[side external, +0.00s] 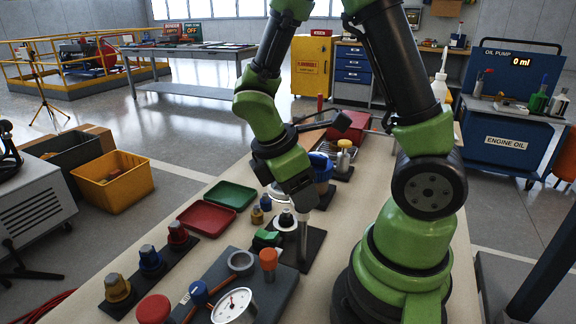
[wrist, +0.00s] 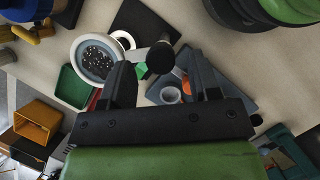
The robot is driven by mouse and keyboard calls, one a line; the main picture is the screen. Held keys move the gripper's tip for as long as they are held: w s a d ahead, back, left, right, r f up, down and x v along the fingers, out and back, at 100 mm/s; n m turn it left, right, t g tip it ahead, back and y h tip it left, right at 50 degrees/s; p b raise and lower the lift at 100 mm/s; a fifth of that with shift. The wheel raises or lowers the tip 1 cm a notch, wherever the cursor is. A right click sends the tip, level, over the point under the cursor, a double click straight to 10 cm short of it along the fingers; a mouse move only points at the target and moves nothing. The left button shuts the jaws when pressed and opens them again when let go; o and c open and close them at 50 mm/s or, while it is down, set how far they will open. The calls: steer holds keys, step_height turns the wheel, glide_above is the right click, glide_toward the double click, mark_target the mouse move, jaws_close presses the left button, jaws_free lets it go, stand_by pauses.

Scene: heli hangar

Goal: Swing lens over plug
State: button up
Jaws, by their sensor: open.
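In the wrist view a round lens (wrist: 97,57) with a pale rim sits left of my gripper (wrist: 158,66). Dark, speckled matter shows inside its rim; I cannot tell whether this is the plug. A short arm runs from the lens toward a black knob (wrist: 160,57), which lies between my two spread fingers. My gripper is open. A black base plate (wrist: 147,28) lies beyond, with a white ring (wrist: 122,40) at its edge. In the side view my gripper (side external: 302,207) points down above the bench, by a silver post (side external: 303,243) and a pale disc with a dark top (side external: 287,220).
Red (side external: 206,218) and green (side external: 232,195) trays lie left of the gripper. Several capped plugs stand on a dark strip (side external: 128,292). A dial gauge (side external: 234,306) is in front. A blue cup (side external: 321,170) stands behind. Bare bench shows beside the trays.

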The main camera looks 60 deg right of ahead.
steer(key=v, duration=0.8)
steer(key=shift+r, duration=0.1)
steer(key=s+a+r+m+t+y, duration=0.5)
steer(key=r+m+t, duration=0.3)
steer(key=m, duration=0.5)
steer(key=shift+s+t, duration=0.35)
steer(key=shift+t, duration=0.85)
